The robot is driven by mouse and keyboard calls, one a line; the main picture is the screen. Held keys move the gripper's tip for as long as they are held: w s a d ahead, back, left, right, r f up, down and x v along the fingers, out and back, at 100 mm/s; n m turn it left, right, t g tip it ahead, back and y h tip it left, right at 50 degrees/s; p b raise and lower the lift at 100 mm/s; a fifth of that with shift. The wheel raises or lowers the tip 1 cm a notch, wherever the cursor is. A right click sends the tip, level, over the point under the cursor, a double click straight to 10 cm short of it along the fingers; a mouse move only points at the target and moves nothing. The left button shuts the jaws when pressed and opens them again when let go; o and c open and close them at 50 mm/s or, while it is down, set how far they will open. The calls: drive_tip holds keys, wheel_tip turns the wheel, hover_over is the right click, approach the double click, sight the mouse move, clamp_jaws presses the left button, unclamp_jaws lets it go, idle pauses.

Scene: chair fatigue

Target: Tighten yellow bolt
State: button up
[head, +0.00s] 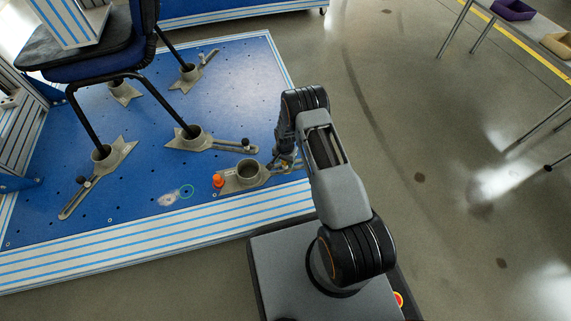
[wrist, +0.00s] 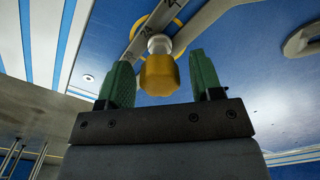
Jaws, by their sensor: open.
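The yellow bolt (wrist: 159,76) has a faceted yellow head and a pale shank. It stands in a grey slotted bar (wrist: 150,25), with a yellow ring around its base. In the wrist view my gripper (wrist: 160,62) is open, with one green finger on each side of the bolt head. Gaps show between the head and both fingers. In the head view my gripper (head: 286,160) is low over the right end of a grey clamp (head: 240,185), and the bolt there is mostly hidden by it.
An orange knob (head: 217,181) stands at this clamp's left end. A chair (head: 85,65) rests with its legs in other clamps on the blue platform (head: 240,80). A table with bins (head: 513,9) is at the upper right. The floor between is clear.

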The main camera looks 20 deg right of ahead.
drive_tip(key=shift+n, duration=0.7)
drive_tip(key=n+b, duration=0.1)
drive_tip(key=n, duration=0.3)
drive_tip(key=c, duration=0.9)
drive_tip(key=m, duration=0.4)
